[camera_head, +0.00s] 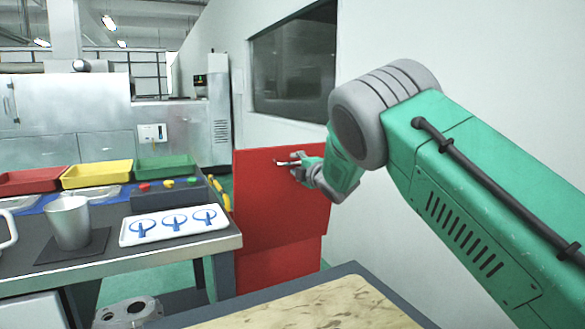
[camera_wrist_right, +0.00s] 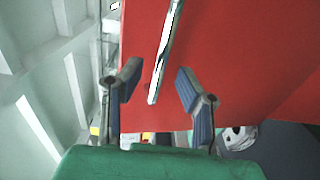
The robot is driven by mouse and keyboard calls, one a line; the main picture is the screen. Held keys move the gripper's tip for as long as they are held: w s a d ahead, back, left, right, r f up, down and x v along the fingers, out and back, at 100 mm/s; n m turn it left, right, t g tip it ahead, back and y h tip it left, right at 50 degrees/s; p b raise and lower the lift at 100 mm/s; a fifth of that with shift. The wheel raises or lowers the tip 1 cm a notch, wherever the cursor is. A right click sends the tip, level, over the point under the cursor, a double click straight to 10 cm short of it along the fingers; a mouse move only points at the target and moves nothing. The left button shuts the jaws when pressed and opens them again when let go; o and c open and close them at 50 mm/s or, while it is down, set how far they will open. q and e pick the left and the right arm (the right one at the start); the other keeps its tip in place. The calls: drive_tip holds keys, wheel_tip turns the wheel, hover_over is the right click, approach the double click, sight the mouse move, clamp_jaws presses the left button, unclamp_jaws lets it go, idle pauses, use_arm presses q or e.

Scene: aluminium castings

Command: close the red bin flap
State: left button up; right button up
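The red bin flap (camera_head: 262,185) is a flat red panel standing beyond the tables in the head view, above the red bin's lower body (camera_head: 280,267). It fills much of the right wrist view (camera_wrist_right: 235,50). A thin metal handle (camera_wrist_right: 165,50) runs along its face. My right gripper (camera_head: 293,164) is at the flap's upper right part, by the handle. In the wrist view my right gripper (camera_wrist_right: 160,88) has its two blue-padded fingers apart, with the handle's end between them in the picture. Contact cannot be told. My left gripper is not in view.
A workbench (camera_head: 120,262) on the left carries red, yellow and green trays, a metal cup (camera_head: 68,222) and a white plate with blue rings (camera_head: 174,225). A table top (camera_head: 320,308) lies in front. A white wall with a dark window stands behind the bin.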

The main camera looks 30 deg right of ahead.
drive_tip(key=shift+w+d+f, duration=0.15)
drive_tip(key=shift+w+d, duration=0.15)
drive_tip(key=shift+w, duration=0.2)
drive_tip(key=shift+w+d+f, duration=0.1)
drive_tip(key=shift+w+d, duration=0.15)
drive_tip(key=shift+w, duration=0.2)
drive_tip(key=shift+a+r, duration=0.15)
drive_tip(key=shift+a, duration=0.4)
drive_tip(key=shift+c, duration=0.8)
clamp_jaws()
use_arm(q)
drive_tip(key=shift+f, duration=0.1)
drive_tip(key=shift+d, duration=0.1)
use_arm(e)
drive_tip(key=shift+w+d, duration=0.1)
drive_tip(key=shift+d, duration=0.1)
